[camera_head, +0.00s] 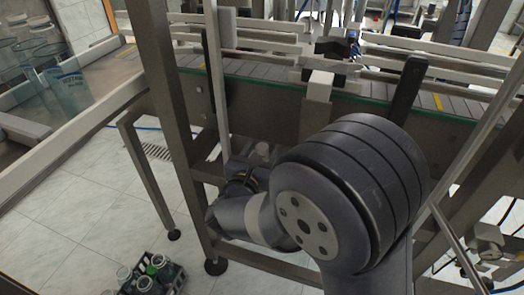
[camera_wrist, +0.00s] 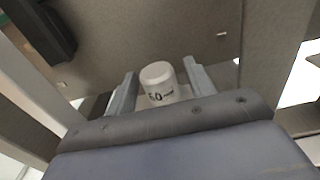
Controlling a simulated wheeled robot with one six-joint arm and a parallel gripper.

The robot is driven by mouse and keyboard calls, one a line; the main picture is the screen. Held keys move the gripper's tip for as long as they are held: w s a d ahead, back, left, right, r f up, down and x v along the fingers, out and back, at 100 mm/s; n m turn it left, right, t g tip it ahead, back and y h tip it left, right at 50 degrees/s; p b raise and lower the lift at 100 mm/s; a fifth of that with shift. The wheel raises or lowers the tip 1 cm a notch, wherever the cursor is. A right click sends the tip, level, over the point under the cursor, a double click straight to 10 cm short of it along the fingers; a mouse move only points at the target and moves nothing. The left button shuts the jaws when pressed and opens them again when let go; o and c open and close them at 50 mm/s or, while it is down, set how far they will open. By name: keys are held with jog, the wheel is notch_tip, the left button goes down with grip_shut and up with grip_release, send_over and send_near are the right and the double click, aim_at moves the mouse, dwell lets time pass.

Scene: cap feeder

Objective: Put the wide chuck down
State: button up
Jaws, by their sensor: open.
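The wide chuck (camera_wrist: 159,84) is a white cylinder with "60 mm" printed on its side, seen in the wrist view. It sits between the two grey fingers of my gripper (camera_wrist: 159,70). The fingers stand apart, with a visible gap on the left; the gripper is open. The chuck's lower end is hidden behind the gripper body, so I cannot tell what it rests on. In the head view my arm covers most of the area around the gripper, and the chuck is not clearly seen there.
A conveyor (camera_head: 260,88) with a green edge runs across the back on a metal frame (camera_head: 172,110). A dark crate (camera_head: 172,279) with several jars stands on the tiled floor. Clear containers (camera_head: 66,88) stand at the left. A dark block (camera_wrist: 42,28) shows in the wrist view.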

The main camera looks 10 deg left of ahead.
jog(key=shift+r, duration=0.2)
jog(key=shift+s+p, duration=0.15)
jog(key=shift+p, duration=0.2)
jog(key=s, duration=1.1)
jog(key=shift+s+a+r+b, duration=0.2)
jog(key=shift+s+a+b, duration=0.15)
jog(key=shift+a+b, duration=0.1)
jog(key=shift+w, duration=0.1)
jog(key=w, duration=0.8)
jog(key=w+d, duration=0.1)
jog(key=w, duration=0.3)
jog(key=shift+f, duration=0.55)
jog(key=shift+s+r+p, duration=0.1)
jog(key=shift+r+p, duration=0.2)
